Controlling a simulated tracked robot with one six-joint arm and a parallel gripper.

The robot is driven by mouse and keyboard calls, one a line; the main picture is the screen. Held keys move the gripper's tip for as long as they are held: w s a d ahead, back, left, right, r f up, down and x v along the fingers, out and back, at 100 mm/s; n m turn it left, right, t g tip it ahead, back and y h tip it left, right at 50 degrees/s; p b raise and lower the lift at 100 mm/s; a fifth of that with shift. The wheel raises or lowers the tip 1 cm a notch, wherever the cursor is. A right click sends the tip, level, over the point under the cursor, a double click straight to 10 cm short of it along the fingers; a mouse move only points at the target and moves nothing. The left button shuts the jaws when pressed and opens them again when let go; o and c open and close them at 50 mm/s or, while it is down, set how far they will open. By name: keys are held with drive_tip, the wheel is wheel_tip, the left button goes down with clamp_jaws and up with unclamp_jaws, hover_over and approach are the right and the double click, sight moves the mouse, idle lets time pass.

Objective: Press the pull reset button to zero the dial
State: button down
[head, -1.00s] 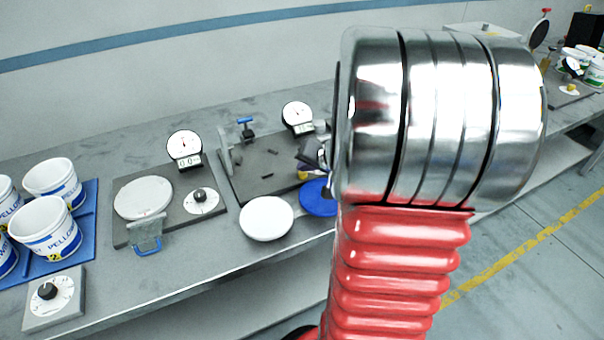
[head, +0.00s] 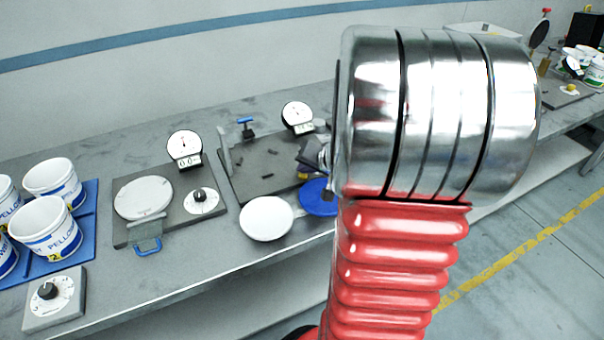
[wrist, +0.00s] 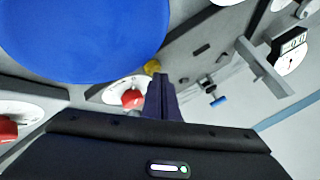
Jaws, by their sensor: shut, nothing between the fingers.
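A round yellow button (wrist: 152,67) shows in the wrist view at the edge of the middle station, beside a white dial plate with a red knob (wrist: 132,97). My gripper (wrist: 159,80) is shut and empty, its tips just beside the yellow button in the picture; I cannot tell whether they touch. In the head view my gripper (head: 312,154) is partly hidden by my arm, over the right side of the dark base plate (head: 240,178). The station's round dial gauge (head: 297,113) stands at the back; its needle is too small to read. It also shows in the wrist view (wrist: 291,60).
A blue-handled clamp (head: 246,128) stands on the plate. A second station with a scale pan (head: 143,198) and several white tubs (head: 47,227) stand left.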

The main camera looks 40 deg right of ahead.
sight(305, 179)
drive_tip(key=shift+f, duration=0.2)
idle(0.6)
drive_tip(key=shift+r, duration=0.95)
wheel_tip(305, 179, up, 5)
drive_tip(key=shift+r, duration=0.1)
idle(0.4)
idle(0.5)
